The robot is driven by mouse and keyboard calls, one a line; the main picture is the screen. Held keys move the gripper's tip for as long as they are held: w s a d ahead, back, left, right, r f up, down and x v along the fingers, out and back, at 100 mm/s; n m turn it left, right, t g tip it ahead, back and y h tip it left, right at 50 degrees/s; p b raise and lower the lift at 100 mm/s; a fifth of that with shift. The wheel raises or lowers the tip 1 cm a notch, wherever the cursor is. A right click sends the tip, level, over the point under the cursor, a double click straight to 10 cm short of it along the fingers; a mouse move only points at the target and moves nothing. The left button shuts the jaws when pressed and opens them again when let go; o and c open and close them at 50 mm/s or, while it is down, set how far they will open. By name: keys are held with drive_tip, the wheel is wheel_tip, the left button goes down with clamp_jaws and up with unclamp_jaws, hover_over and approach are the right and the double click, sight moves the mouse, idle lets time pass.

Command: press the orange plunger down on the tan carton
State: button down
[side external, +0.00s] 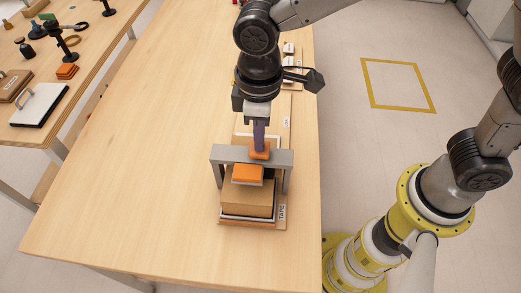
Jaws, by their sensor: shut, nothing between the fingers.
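The orange plunger's knob (259,154) shows at the grey press frame's crossbar (226,153). An orange block with a pale underside (247,174) shows below the bar, just over the tan carton (246,198). I cannot tell whether that underside touches the carton. The carton sits between the frame's legs on a base with a dark and white edge. My gripper (259,147) points straight down with its purple fingers shut and empty. Its fingertips are at the top of the knob, touching it or very close. The plunger's shaft is hidden.
The press stands near the table's right edge, with a strip marked TAPE (282,212) beside it. Small white items (289,50) lie behind my gripper. The wooden table (130,160) is clear to the left. A second table (85,75) at the upper left holds several props.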

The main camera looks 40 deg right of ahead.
drive_tip(key=shift+f, duration=0.15)
drive_tip(key=shift+r, duration=3.35)
drive_tip(key=s+d+r+m+t+y, duration=0.15)
drive_tip(key=d+r, duration=0.25)
drive_tip(key=d, duration=0.4)
drive_tip(key=d+r+m+t+h, duration=0.1)
drive_tip(key=d+r+m, duration=0.2)
drive_tip(key=d+r, duration=0.35)
drive_tip(key=s+d+f+m+t, duration=0.1)
drive_tip(key=s+d+f+m, duration=0.1)
drive_tip(key=s+d, duration=0.3)
drive_tip(key=s+d+f+m+t, duration=0.2)
drive_tip(key=s+d+f, duration=0.3)
drive_tip(key=s+d, duration=0.1)
drive_tip(key=shift+s+f, duration=0.25)
drive_tip(key=shift+s, duration=0.2)
